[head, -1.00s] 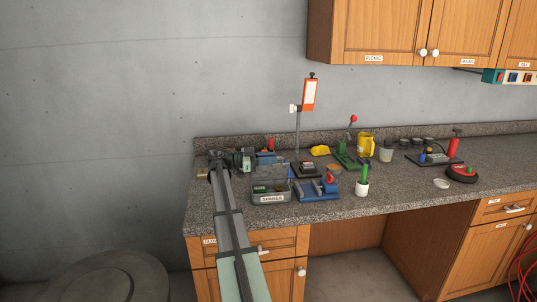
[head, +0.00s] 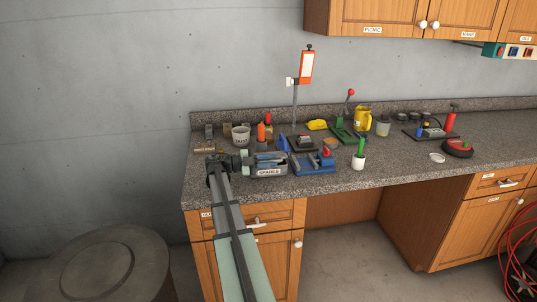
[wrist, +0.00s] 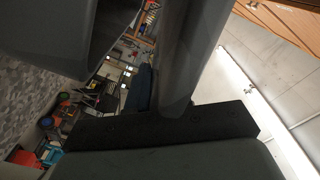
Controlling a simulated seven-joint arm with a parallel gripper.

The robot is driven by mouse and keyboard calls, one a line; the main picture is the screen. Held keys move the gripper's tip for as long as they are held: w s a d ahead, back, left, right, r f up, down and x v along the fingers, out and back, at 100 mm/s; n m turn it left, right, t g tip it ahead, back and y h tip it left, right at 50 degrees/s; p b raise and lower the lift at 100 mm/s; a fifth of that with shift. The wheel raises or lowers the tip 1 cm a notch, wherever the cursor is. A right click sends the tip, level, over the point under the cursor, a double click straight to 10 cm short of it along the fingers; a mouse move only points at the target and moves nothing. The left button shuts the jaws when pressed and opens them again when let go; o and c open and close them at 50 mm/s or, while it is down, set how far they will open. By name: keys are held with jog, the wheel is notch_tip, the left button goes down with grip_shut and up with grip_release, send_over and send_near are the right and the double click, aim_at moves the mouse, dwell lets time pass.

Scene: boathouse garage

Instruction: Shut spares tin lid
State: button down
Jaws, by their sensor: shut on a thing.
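The grey spares tin (head: 268,173), with a white SPARES label on its front, sits near the worktop's front edge in the head view. My gripper (head: 256,160) is at the tin's upper left side, with its wrist just left of the tin. It is shut on the lid of the tin, whose outline is hard to separate from the grey gripper. The tin's inside is mostly covered from this angle. In the wrist view, dark grey shapes fill much of the picture, and I cannot tell the tin from the fingers.
A blue tool (head: 313,163) with a red knob stands close right of the tin. Behind are a grey pot (head: 241,135), an orange item (head: 261,132) and a black-based stand (head: 302,143). The worktop's front edge is close.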

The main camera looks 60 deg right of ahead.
jog(key=shift+a+f+m, duration=0.1)
jog(key=shift+f+m, duration=0.8)
jog(key=shift+f, duration=0.25)
jog(key=c, duration=1.2)
grip_release()
jog(key=shift+s, duration=0.1)
jog(key=shift+o, duration=0.2)
jog(key=shift+a, duration=0.1)
jog(key=v, duration=1.3)
jog(key=shift+w+a, duration=0.25)
jog(key=shift+w, duration=0.1)
jog(key=shift+c, duration=0.3)
